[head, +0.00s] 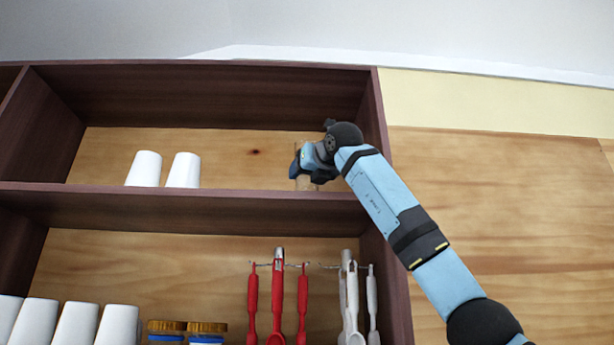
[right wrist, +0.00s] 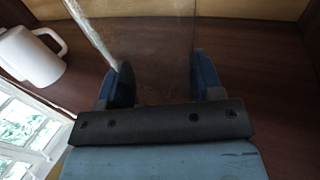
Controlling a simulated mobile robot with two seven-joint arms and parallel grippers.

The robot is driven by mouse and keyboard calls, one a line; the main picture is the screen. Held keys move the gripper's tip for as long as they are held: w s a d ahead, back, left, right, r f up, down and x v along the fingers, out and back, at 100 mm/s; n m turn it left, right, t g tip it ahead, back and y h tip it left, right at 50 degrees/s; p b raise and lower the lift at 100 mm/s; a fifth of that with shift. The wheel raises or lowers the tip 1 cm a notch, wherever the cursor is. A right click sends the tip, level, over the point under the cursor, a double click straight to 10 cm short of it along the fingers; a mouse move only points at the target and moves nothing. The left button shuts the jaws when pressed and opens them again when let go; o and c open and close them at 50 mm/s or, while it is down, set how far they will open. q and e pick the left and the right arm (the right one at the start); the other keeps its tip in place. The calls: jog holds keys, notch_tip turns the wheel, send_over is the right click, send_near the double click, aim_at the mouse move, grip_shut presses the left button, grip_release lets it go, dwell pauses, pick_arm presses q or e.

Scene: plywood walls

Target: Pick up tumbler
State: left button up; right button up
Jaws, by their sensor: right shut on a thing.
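The tumbler is a clear, see-through glass (right wrist: 145,45) standing between my right fingers in the right wrist view. In the head view only a small part of it (head: 305,184) shows below the gripper, on the upper shelf near the right side wall. My right gripper (head: 306,170) is shut on the tumbler; its two dark blue fingers (right wrist: 158,85) press on either side of it in the right wrist view. I cannot tell whether the tumbler touches the shelf board. My left gripper is out of view.
Two white cups (head: 144,168) (head: 183,170) stand left on the upper shelf. A white mug with a handle (right wrist: 32,54) shows in the wrist view. The shelf's right wall (head: 372,112) is close to my gripper. Red utensils (head: 278,300) and pale ones (head: 352,300) hang below.

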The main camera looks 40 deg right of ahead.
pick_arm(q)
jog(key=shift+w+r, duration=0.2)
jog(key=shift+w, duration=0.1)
